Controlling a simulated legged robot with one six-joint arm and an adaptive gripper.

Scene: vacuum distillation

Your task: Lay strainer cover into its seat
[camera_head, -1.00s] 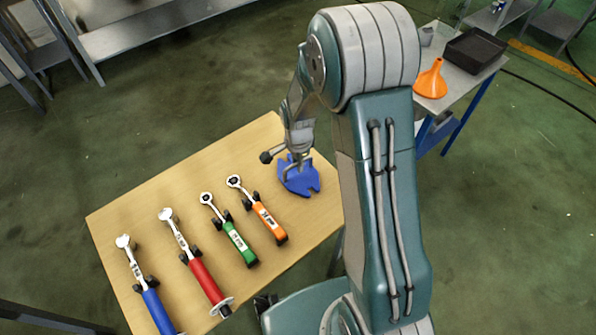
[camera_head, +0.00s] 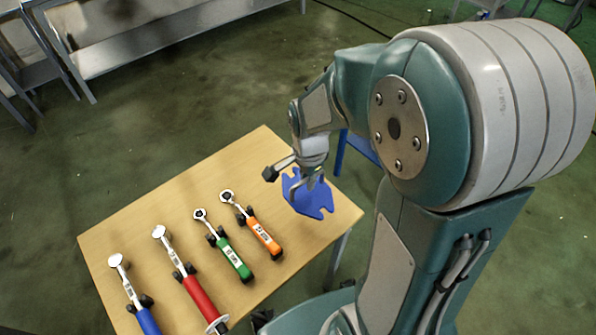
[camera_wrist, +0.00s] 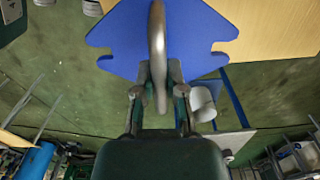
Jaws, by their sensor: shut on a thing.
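The strainer cover looks to be the flat blue notched plate (camera_head: 313,203) with a grey upright handle. It is at the right corner of the wooden table in the head view. It also fills the top of the wrist view (camera_wrist: 118,40), where it overlaps the table edge and the floor beyond. My gripper (camera_head: 314,178) is above the plate, and in the wrist view its fingers (camera_wrist: 160,82) are shut on the grey handle (camera_wrist: 157,35). I cannot tell whether the plate is clear of the tabletop. I cannot make out the seat in either view.
The wooden table (camera_head: 180,215) carries several wrench-like tools left of the plate: orange (camera_head: 262,238), green (camera_head: 233,262), red (camera_head: 203,297) and blue (camera_head: 147,320). Green floor (camera_head: 215,130) is open behind the table. A grey bench (camera_head: 170,45) stands at the back left.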

